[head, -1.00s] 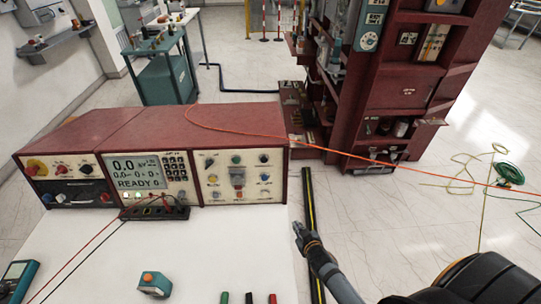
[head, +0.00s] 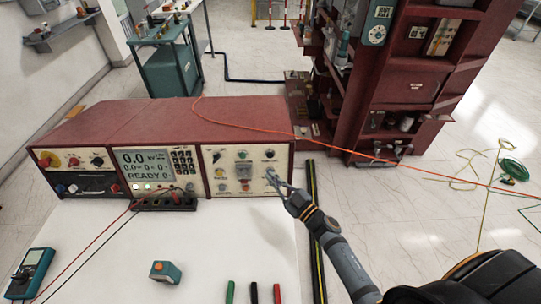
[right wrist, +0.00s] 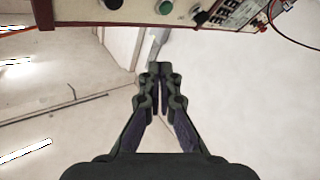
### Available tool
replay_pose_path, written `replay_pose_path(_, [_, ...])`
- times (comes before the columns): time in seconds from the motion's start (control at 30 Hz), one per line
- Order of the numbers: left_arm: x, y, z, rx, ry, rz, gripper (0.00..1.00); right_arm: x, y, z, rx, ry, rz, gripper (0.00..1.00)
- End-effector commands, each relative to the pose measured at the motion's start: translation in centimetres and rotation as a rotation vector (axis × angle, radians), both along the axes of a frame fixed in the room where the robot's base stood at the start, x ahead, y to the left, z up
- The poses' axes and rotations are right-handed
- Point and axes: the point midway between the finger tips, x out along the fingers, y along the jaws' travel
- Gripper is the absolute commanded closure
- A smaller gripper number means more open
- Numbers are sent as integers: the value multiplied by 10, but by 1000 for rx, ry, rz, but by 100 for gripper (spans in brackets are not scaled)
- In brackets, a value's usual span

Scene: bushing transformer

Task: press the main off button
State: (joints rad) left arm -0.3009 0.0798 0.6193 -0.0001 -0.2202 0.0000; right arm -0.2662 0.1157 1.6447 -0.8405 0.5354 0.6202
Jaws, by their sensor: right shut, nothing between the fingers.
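The red-cased console (head: 170,125) stands on the white table, its cream control panel (head: 230,180) at the right end carrying several knobs and coloured buttons. Labels are too small to read, so I cannot tell which button is main off. My right gripper (head: 272,178) is shut and empty, its tips overlapping the panel's right side in the head view; contact cannot be told. In the right wrist view my shut fingers (right wrist: 154,70) point toward the panel (right wrist: 90,10), whose edge lies at the top with a green button (right wrist: 165,7). My left gripper is out of view.
A black terminal block (head: 165,202) with red and black leads sits before the console. A teal meter (head: 32,268), a small teal box (head: 165,271) and several coloured sticks lie on the white table (head: 110,270). A red cabinet (head: 385,90) stands behind right.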

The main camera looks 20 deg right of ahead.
Motion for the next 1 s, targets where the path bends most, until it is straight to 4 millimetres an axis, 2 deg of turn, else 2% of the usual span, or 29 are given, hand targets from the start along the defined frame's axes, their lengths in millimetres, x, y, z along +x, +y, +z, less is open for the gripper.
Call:
replay_pose_path(0.27, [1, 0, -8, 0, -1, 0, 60, 10, -3, -5, -1, -1, -1, 100])
replay_pose_path(0.63, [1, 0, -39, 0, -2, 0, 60, 60, -18, -18, -1, -2, -3, 100])
replay_pose_path(0.8, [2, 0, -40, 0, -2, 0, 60, 75, -22, -20, 0, 1, -3, 100])
replay_pose_path(1.0, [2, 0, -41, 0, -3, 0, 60, 82, -24, -21, 1, 2, -2, 100])
